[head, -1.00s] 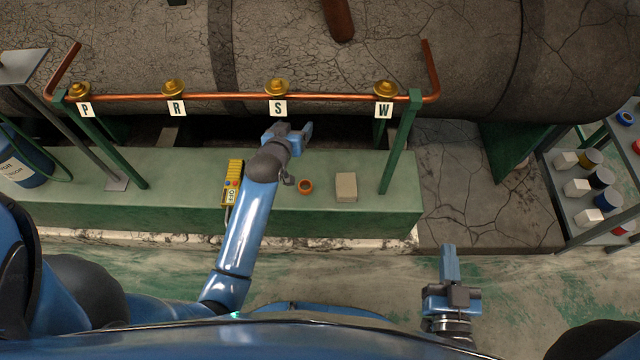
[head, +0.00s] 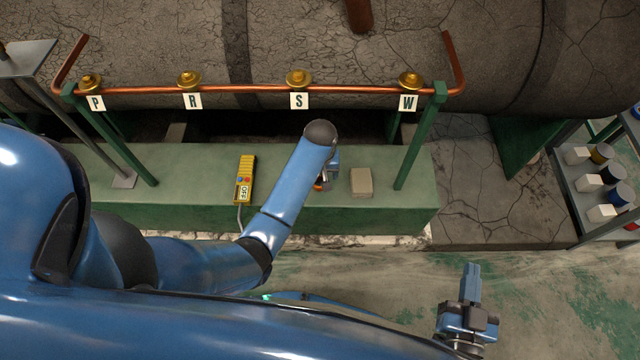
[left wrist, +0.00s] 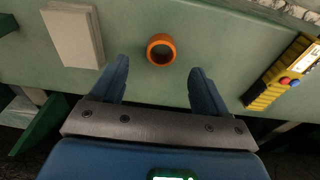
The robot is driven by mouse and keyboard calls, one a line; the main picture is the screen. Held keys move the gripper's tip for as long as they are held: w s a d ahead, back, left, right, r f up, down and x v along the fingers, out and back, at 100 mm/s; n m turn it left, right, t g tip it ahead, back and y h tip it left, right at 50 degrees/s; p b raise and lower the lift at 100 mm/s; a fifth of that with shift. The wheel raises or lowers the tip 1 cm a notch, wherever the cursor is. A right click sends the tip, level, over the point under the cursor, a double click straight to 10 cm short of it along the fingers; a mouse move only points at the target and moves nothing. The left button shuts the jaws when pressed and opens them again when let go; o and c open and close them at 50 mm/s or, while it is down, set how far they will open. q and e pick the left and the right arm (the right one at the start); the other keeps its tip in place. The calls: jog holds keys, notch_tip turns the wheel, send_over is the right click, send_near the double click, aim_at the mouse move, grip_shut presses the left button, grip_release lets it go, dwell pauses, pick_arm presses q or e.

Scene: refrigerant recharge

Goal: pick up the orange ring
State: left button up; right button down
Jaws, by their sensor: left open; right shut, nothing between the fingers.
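The orange ring (left wrist: 161,50) lies on the green bench top in the left wrist view, beyond the fingertips and between their lines. In the head view only a sliver of the ring (head: 318,187) shows beside my left forearm. My left gripper (left wrist: 158,72) is open and empty, with one finger on each side of the ring's line; whether it is at the ring's height I cannot tell. In the head view my left gripper (head: 328,177) is mostly hidden under the arm. My right gripper (head: 472,272) is shut and empty over the floor at lower right.
A beige block (head: 361,182) lies right of the ring on the green bench (head: 410,205). A yellow device (head: 245,180) lies to the left. A copper pipe (head: 240,89) with brass valves runs above the bench's back. A shelf (head: 590,225) with jars stands at right.

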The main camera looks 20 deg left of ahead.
aim_at(320, 185)
pick_arm(q)
jog(key=shift+w+f, duration=0.15)
jog(key=shift+f, duration=0.8)
jog(key=f+b, duration=0.1)
jog(key=f, duration=0.1)
jog(key=f+b, duration=0.1)
jog(key=shift+w+a+f+b, duration=0.3)
jog(key=shift+a+f+b, duration=0.05)
jog(key=shift+f, duration=0.05)
jog(key=shift+w+f, duration=0.1)
jog(key=shift+f, duration=0.5)
jog(key=c, duration=0.9)
